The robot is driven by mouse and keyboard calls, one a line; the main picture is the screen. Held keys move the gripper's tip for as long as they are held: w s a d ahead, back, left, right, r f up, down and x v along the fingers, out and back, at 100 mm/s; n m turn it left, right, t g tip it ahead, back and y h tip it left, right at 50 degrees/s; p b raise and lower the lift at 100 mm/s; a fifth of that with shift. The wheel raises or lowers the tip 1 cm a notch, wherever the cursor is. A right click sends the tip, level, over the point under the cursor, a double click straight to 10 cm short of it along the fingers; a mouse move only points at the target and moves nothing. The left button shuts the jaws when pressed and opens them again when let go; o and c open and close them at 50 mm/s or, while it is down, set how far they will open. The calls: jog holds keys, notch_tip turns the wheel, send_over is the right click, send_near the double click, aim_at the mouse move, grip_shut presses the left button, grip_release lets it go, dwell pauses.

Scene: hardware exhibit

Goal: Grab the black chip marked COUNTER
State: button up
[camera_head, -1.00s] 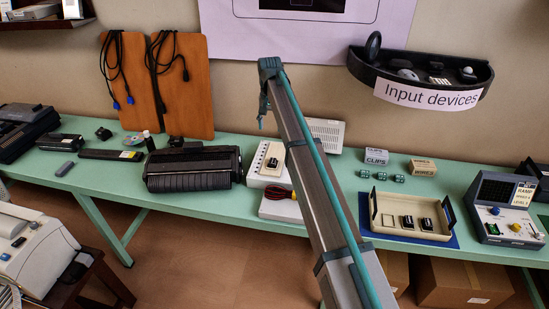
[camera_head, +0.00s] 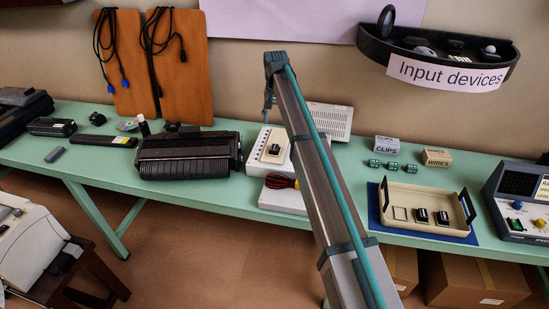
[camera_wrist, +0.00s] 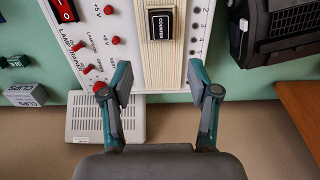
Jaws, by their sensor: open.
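The black chip marked COUNTER (camera_wrist: 161,24) sits in a cream socket strip (camera_wrist: 178,75) on a white panel, at the top middle of the wrist view. In the head view the chip (camera_head: 274,149) is a small dark spot on the white unit (camera_head: 254,161), partly beside my arm. My gripper (camera_wrist: 158,76) is open and empty in the wrist view. Its two fingertips are apart, below the chip in the picture and to either side of its line. My gripper (camera_head: 267,104) also shows small in the head view, hanging from the arm's end above the unit.
Red knobs (camera_wrist: 100,86) and a red switch (camera_wrist: 64,10) are on the panel left of the strip. A black printer-like machine (camera_head: 187,154) stands close left of the unit. A cream tray (camera_head: 400,226) with two black chips (camera_head: 422,215) is at the right.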

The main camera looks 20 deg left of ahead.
aim_at(275, 146)
jog(key=shift+a+f+p, duration=0.1)
jog(key=shift+f+p, duration=1.6)
jog(key=shift+f, duration=4.5)
jog(key=c, duration=1.1)
jog(key=shift+r, duration=0.1)
jog(key=shift+c, duration=0.2)
